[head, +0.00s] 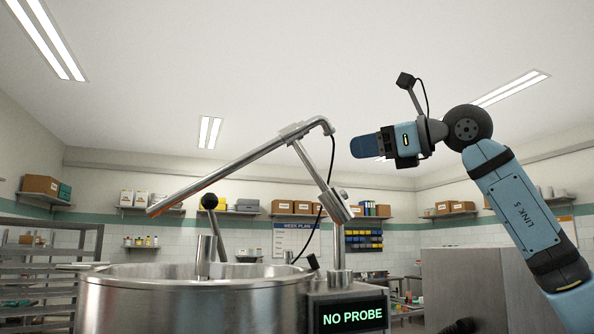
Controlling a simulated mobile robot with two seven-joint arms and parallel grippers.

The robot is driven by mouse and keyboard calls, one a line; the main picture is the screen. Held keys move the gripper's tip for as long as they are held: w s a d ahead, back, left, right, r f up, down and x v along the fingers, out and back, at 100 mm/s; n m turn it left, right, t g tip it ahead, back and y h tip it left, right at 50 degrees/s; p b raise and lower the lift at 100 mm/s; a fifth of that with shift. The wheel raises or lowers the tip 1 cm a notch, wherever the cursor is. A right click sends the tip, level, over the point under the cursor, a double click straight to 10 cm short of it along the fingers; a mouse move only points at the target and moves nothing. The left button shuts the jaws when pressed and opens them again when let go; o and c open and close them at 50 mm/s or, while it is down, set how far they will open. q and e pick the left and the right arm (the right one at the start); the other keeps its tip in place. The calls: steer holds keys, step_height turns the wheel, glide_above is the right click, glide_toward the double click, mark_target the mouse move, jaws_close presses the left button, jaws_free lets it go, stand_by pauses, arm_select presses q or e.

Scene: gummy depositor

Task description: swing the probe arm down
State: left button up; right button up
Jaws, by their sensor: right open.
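The probe arm (235,168) is a long metal tube above the kettle (195,302). It slants from a bent upper right end down to a lower left end, which hangs clear above the kettle rim. A strut (322,182) joins it to a post (338,250) at the kettle's right. A black cable hangs from its bent end. The display (351,315) reads NO PROBE. My right gripper (365,146) is open, pointing left, and appears just right of the bent end. I see no contact; depth between them is unclear. My left gripper is out of view.
A lever with a black ball knob (209,202) shows behind the tube. A metal rack (38,268) stands at the left. A grey metal cabinet (468,282) stands at the right, behind my right arm. The space above the tube is free.

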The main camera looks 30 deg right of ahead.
mark_target(304, 157)
steer(key=p+x, duration=0.2)
steer(key=x, duration=1)
steer(key=shift+a, duration=0.15)
steer(key=shift+w+a+f, duration=0.15)
steer(key=shift+w, duration=0.4)
steer(key=shift+s, duration=0.1)
jaws_close()
